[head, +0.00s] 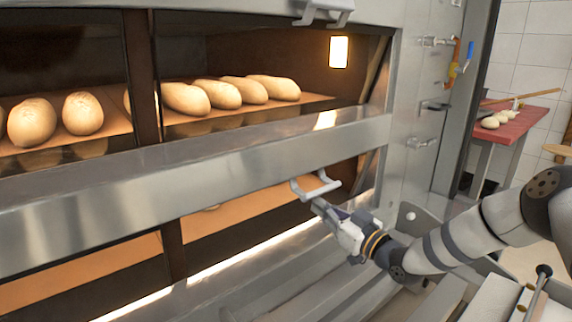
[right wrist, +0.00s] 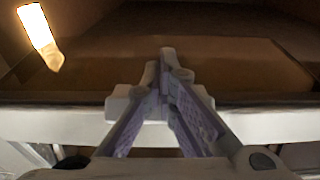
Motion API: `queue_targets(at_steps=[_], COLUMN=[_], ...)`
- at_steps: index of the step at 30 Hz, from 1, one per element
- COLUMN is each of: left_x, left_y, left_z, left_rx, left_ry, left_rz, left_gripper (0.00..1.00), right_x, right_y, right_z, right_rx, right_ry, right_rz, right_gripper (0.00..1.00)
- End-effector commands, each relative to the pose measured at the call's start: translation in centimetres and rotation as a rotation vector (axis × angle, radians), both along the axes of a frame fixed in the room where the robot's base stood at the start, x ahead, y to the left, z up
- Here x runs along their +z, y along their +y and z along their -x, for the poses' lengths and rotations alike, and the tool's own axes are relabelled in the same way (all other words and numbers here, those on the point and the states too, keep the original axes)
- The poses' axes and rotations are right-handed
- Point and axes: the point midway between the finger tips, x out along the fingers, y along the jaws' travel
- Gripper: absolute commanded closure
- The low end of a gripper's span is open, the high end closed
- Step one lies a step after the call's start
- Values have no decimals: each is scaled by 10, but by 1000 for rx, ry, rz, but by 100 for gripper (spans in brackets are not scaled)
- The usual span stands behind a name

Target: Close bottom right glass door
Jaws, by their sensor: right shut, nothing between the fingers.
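The lower right deck opening (head: 245,215) shows an orange-brown baking surface inside, below a wide steel crossbar. A metal handle (head: 317,187) sits at the top right of this opening, just under the crossbar. I cannot tell the glass door's exact angle, as no clear pane shows. My right gripper (head: 318,203) is shut and empty, its fingertips close to the handle from below; I cannot tell if they touch. In the right wrist view the shut fingers (right wrist: 167,65) point towards the lit oven interior, with a pale horizontal bar (right wrist: 60,122) across the view. My left gripper is out of view.
Bread loaves (head: 221,94) lie on the deck above, beside a lit lamp (head: 339,52). Another handle (head: 325,9) is at the top. Steel ledges (head: 265,285) run below the lower opening. A red table (head: 511,125) with dough stands at the far right.

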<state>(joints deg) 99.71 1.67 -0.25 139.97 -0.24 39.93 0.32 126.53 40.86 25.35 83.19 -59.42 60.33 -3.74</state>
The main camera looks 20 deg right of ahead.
Motion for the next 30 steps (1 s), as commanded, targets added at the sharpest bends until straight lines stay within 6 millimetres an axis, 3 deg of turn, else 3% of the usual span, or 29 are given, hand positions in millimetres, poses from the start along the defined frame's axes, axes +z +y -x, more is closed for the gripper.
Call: queue_targets(at_steps=[11, 25, 30], left_x=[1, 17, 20], left_y=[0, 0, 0], left_z=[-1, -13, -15], left_rx=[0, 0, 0], left_ry=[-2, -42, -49], left_rz=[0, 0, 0], left_gripper=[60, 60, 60], right_x=[4, 39, 39], right_y=[0, 0, -1], right_z=[-1, -1, 1], right_rx=[-1, -1, -1], right_ry=[-7, -22, -12], right_rz=[-1, -5, -3], right_gripper=[100, 100, 100])
